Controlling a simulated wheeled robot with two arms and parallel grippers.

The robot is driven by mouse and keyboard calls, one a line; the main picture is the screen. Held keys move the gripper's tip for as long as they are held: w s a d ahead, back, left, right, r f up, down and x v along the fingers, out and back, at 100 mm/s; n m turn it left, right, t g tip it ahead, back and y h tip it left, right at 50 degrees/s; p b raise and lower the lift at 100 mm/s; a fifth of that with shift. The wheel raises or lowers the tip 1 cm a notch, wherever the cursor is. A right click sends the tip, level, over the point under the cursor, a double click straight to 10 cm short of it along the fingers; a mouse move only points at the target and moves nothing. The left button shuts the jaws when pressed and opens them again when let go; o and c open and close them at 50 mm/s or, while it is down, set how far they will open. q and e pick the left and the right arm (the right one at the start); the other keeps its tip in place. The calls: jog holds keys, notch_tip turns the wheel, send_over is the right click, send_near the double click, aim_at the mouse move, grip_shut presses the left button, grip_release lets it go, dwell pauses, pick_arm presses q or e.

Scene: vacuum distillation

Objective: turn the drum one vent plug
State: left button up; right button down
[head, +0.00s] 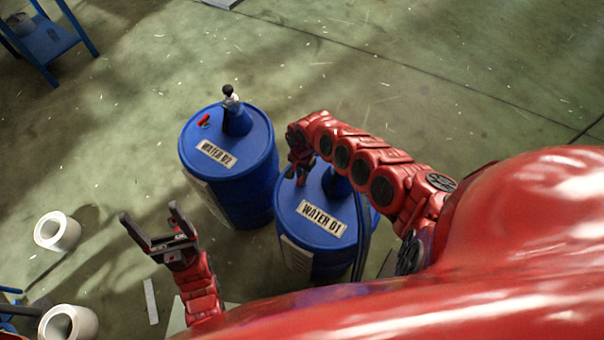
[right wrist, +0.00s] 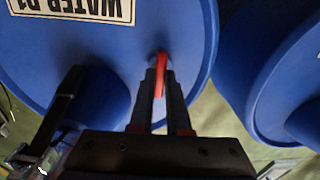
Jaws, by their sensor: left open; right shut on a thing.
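The drum one (head: 309,242) is a blue drum with a white "WATER 01" label, right of centre in the head view. Its blue lid (right wrist: 105,50) fills the left of the right wrist view. A red vent plug handle (right wrist: 160,76) stands near the lid's rim there. My right gripper (right wrist: 160,85) is shut on this red plug, its fingers on either side of it. In the head view my right gripper (head: 299,172) is over the drum's lid and the plug is hidden. My left gripper (head: 152,228) is open and empty, over the floor left of the drums.
A second blue drum, "WATER 02" (head: 228,185), stands left of drum one, with a red plug (head: 203,120) and a capped fitting (head: 231,95) on top. White rolls (head: 57,232) lie at lower left. A blue stand (head: 48,42) is at upper left.

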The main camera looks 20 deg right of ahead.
jog(key=shift+n, duration=1.2)
jog(key=n, duration=0.2)
jog(key=shift+n, duration=0.4)
jog(key=n+b, duration=0.1)
jog(key=n, duration=0.3)
jog(key=shift+n, duration=0.3)
jog(key=n, duration=0.4)
jog(key=shift+b, duration=0.35)
jog(key=n, duration=0.5)
jog(key=shift+w+n+b, duration=0.1)
jog(key=shift+n+b, duration=0.25)
jog(key=shift+n, duration=1.85)
